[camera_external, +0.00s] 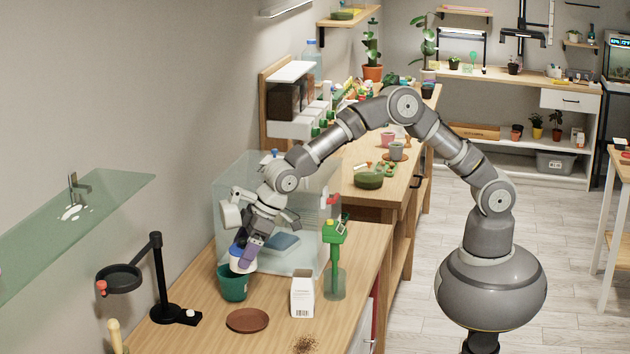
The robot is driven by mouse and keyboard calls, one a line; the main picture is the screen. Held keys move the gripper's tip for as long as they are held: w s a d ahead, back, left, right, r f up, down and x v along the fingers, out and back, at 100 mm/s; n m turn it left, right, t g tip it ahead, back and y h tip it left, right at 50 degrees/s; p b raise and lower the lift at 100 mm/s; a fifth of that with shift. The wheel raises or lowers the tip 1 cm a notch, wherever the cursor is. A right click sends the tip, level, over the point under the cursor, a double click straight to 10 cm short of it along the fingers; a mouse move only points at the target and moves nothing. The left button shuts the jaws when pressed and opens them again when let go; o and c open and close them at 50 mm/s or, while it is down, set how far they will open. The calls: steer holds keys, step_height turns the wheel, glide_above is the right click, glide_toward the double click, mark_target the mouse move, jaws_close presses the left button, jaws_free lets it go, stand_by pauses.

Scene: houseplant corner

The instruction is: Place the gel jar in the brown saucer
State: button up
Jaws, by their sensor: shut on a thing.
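My gripper (246,254) is shut on a small white and blue jar (239,265), which I take to be the gel jar. The fingers hide part of it. It is held in the air and shows just above the rim of the dark green pot (232,286); I cannot tell whether they touch. The brown saucer (247,320) lies flat and empty on the wooden bench, in front of the pot and a little to the right.
A white carton (302,297) stands right of the saucer. A clear container with a green-topped tool (335,260) stands behind the carton. A black stand with a ring (160,290) is at left. Spilled soil (304,344) lies near the front edge. A clear box (225,205) stands behind my gripper.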

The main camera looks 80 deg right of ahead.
steer(key=b, duration=0.3)
glide_above(238, 325)
steer(key=s+d, duration=0.1)
steer(key=s, duration=0.1)
steer(key=f, duration=1.6)
steer(key=shift+s+d+f, duration=0.1)
steer(key=shift+d+f, duration=0.1)
steer(key=shift+f, duration=0.05)
steer(key=shift+f, duration=0.2)
steer(key=o, duration=1.8)
steer(key=shift+c, duration=0.2)
steer(key=shift+r, duration=0.1)
